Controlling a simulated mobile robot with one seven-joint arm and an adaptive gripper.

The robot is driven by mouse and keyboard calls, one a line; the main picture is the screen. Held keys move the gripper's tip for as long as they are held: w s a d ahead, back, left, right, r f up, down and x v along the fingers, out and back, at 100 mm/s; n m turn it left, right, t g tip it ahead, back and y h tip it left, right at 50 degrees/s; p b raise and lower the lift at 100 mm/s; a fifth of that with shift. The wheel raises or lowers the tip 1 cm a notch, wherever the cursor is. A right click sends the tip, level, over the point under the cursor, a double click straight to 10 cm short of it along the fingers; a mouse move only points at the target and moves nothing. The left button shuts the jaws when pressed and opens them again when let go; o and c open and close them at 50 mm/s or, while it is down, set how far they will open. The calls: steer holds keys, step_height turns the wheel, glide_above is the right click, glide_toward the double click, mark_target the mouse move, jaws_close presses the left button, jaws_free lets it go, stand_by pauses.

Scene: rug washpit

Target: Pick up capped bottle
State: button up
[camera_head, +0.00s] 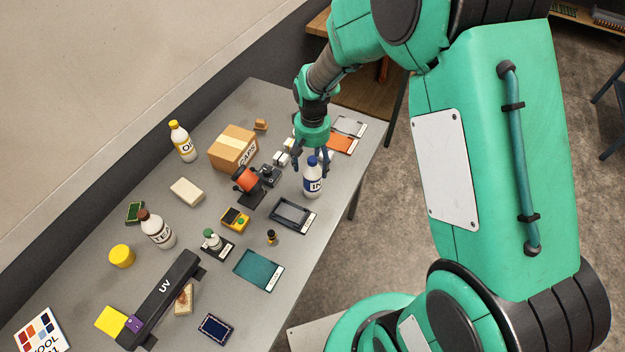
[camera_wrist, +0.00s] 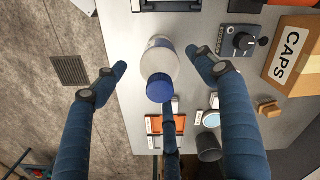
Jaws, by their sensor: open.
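A white bottle with a blue cap and a dark label starting "IN" (camera_head: 312,184) stands upright near the table's right edge. In the wrist view the same bottle (camera_wrist: 160,60) shows from above, its blue cap toward me. My gripper (camera_head: 312,160) is over the bottle's top, fingers pointing down. In the wrist view my gripper (camera_wrist: 157,66) is open, with fingers on both sides of the bottle and visible gaps to it. A third finger lies below the cap in that picture; whether it touches is unclear. Two other capped bottles stand farther off: yellow-capped (camera_head: 182,143) and brown-capped (camera_head: 157,230).
A CAPS carton (camera_head: 233,148), an orange spool on a stand (camera_head: 247,183) and a small dark device (camera_head: 270,175) stand left of the bottle. A framed tray (camera_head: 291,214) lies just in front. Orange and grey cards lie behind. A UV lamp bar (camera_head: 164,290) stands front left.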

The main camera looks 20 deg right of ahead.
mark_target(313, 177)
steer(key=shift+f+b, duration=0.4)
steer(key=shift+f, duration=2.2)
steer(key=shift+c, duration=0.3)
steer(key=c, duration=1.7)
